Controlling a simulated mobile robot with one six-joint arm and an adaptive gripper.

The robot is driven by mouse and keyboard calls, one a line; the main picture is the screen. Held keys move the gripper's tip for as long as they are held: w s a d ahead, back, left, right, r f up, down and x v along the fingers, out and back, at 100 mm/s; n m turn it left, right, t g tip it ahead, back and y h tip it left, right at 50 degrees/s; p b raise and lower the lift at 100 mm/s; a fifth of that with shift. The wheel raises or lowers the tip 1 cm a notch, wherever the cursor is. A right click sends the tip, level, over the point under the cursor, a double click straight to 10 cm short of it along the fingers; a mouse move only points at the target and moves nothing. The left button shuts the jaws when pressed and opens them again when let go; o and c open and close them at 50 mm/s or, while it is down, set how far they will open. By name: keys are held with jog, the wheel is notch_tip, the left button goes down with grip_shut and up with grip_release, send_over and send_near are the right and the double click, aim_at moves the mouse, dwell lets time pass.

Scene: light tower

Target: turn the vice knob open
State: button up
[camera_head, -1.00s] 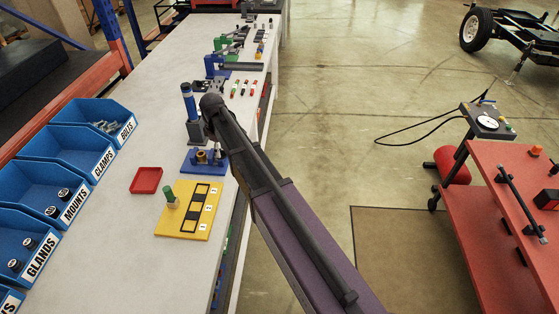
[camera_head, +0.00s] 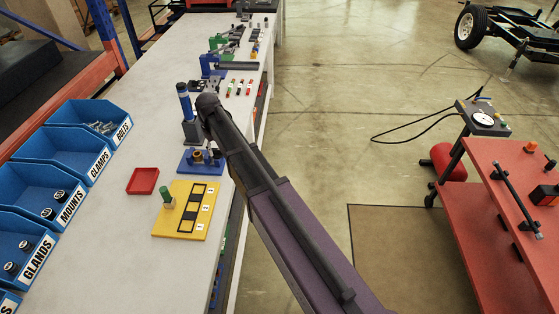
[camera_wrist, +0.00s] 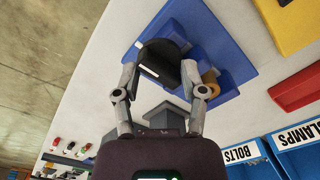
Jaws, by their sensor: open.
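The blue base (camera_head: 188,166) of a bench fixture, apparently the vice, sits near the bench's right edge, with brass-coloured parts (camera_head: 197,157) on it. The blue base (camera_wrist: 205,25) also shows in the wrist view, with a brass ring (camera_wrist: 210,84) beside the right finger. My gripper (camera_wrist: 163,88) is open. Its two fingers stand on either side of a dark rounded part (camera_wrist: 160,58) with a pale mark. I cannot tell if this is the knob, or whether the fingers touch it. In the head view my arm hides the gripper.
A blue-banded tower (camera_head: 185,100) on a grey block stands close behind the fixture. A red tray (camera_head: 142,181) and a yellow board (camera_head: 181,222) with a green peg lie in front. Blue bins (camera_head: 68,150) line the left.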

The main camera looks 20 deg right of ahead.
aim_at(217, 149)
jog(key=m, duration=1.5)
jog(key=shift+m, duration=0.3)
jog(key=m, duration=0.5)
jog(key=shift+r+m+p, duration=0.3)
jog(key=shift+p, duration=0.05)
notch_tip(217, 149, up, 14)
jog(key=f+p, duration=0.1)
jog(key=p, duration=1.3)
jog(key=s+d+f+n+b, duration=0.1)
jog(key=s+d+n, duration=0.7)
jog(key=s, duration=0.3)
jog(key=s+d+f+n+b, duration=0.1)
jog(key=s+d+n+b, duration=0.1)
jog(key=s+d+n, duration=0.6)
jog(key=shift+s+d, duration=0.3)
jog(key=shift+s, duration=1.5)
jog(key=shift+f, duration=0.1)
